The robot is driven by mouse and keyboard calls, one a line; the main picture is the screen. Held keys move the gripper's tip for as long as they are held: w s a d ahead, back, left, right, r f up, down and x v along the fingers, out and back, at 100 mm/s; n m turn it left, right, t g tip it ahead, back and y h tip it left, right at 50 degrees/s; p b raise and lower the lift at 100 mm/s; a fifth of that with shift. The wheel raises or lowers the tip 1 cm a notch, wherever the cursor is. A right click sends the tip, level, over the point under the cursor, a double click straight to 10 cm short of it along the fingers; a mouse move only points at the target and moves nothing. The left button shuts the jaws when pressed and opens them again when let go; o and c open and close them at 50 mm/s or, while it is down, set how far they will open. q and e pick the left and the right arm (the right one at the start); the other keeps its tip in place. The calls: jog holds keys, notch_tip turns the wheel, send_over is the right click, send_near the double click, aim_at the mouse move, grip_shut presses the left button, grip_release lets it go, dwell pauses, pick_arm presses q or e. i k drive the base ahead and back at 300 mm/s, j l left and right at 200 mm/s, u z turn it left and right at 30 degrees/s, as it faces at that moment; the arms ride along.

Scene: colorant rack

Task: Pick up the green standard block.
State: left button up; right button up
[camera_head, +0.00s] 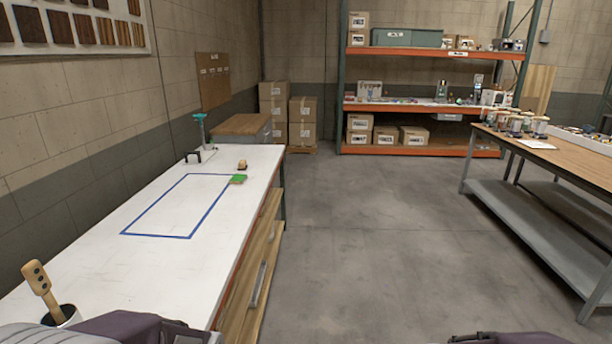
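The green standard block (238,179) is a small flat green piece on the white workbench (110,270). It lies at the far right corner of a blue taped rectangle (161,236), near the bench's right edge. My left gripper (188,333) shows only partly at the bottom edge, over the near end of the bench, well short of the block. My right gripper (470,338) barely shows at the bottom edge, over the floor to the right. The frame cuts off both grippers, so their fingers cannot be judged. I see nothing held.
A small tan object (242,165) sits just beyond the block. A cup with a wooden tool (40,285) stands near left. The floor (370,240) right of the bench is clear, up to a wooden-topped table (565,158).

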aim_at(238, 178)
jog(key=i, duration=1.4)
jog(key=i+l+u, duration=0.1)
jog(key=i, duration=1.35)
jog(key=i+l+u, duration=0.15)
jog(key=i+u, duration=0.25)
jog(key=i, duration=0.15)
jog(key=i+l+u, duration=0.3)
jog(key=i+u, duration=0.15)
jog(key=i+l+u, duration=0.4)
jog(key=i+l, duration=0.1)
